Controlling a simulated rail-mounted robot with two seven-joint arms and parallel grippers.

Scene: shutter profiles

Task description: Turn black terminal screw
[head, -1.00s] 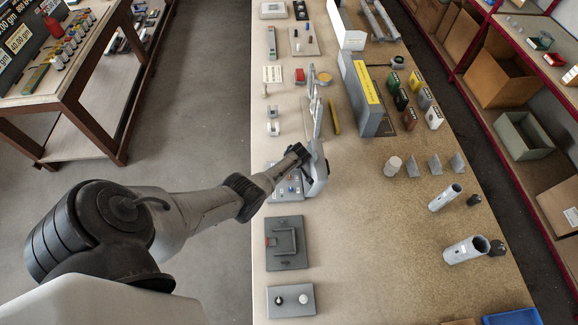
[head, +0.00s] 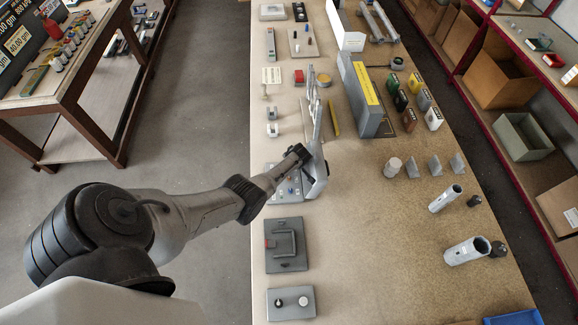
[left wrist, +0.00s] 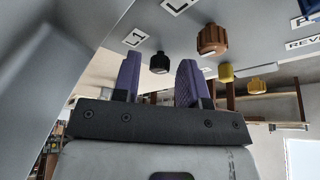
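The black terminal screw (left wrist: 159,63) is a small dark knurled knob on a pale grey panel (left wrist: 185,18) in the left wrist view, below a label reading L1. My left gripper (left wrist: 158,80) has two purple fingers standing apart. The black screw shows in the gap between their tips; I cannot tell whether either finger touches it. In the head view my left gripper (head: 307,162) is close to an upright grey piece (head: 318,180) at the bench's left side, its fingers mostly hidden. My right gripper is not in view.
A larger brown screw (left wrist: 212,38), a yellow screw (left wrist: 226,72) and a gold screw (left wrist: 257,86) sit right of the fingers. Below my gripper lies a board with small knobs (head: 284,194).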

